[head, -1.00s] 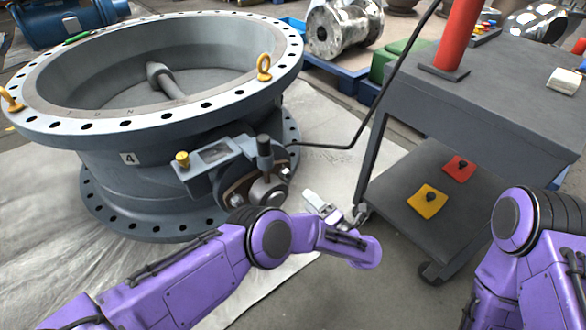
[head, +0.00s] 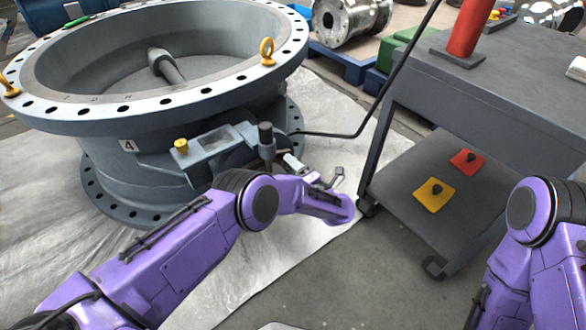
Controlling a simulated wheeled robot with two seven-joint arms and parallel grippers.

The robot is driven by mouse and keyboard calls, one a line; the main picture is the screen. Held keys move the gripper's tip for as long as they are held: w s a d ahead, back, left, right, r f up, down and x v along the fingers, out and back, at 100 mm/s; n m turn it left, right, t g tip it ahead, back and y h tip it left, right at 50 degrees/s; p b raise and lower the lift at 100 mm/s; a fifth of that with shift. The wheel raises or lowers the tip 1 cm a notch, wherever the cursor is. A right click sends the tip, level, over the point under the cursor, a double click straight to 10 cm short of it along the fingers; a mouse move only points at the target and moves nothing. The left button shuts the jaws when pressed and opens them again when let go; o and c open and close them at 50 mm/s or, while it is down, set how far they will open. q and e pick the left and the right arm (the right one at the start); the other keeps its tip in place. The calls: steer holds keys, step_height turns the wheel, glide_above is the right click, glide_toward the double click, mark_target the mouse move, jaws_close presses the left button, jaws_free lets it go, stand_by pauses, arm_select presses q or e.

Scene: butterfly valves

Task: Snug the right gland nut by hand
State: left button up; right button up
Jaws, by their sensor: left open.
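The large grey butterfly valve (head: 118,158) lies flat with its disc and shaft facing up. The grey actuator block (head: 232,146) on its near side carries a yellow cap (head: 181,146) and a dark upright post (head: 265,140). I cannot pick out the right gland nut; my left arm covers the lower front of the block, including the round shaft end. My left gripper (head: 316,168) is open, with nothing visible between its fingers, just right of the block. I cannot tell whether it touches anything. My right arm shows at the right, but its gripper is outside the view.
A grey cart (head: 490,95) stands at the right, with a red cylinder (head: 467,28) on top and red (head: 469,160) and yellow (head: 435,193) pads on its lower shelf. A black hose (head: 365,125) runs beside the block. Pale sheeting (head: 320,105) covers the floor around the valve.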

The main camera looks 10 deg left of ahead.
arm_select(q)
steer(key=c, duration=1.1)
steer(key=shift+o, duration=0.2)
steer(key=shift+m, duration=0.3)
steer(key=shift+m+b, duration=0.4)
steer(key=shift+m, duration=2.7)
arm_select(e)
steer(key=shift+s+f+n+g, duration=0.3)
steer(key=shift+s+g, duration=0.1)
steer(key=shift+s, duration=0.05)
arm_select(q)
steer(key=shift+d, duration=0.1)
steer(key=o, duration=1.1)
steer(key=shift+c, duration=0.2)
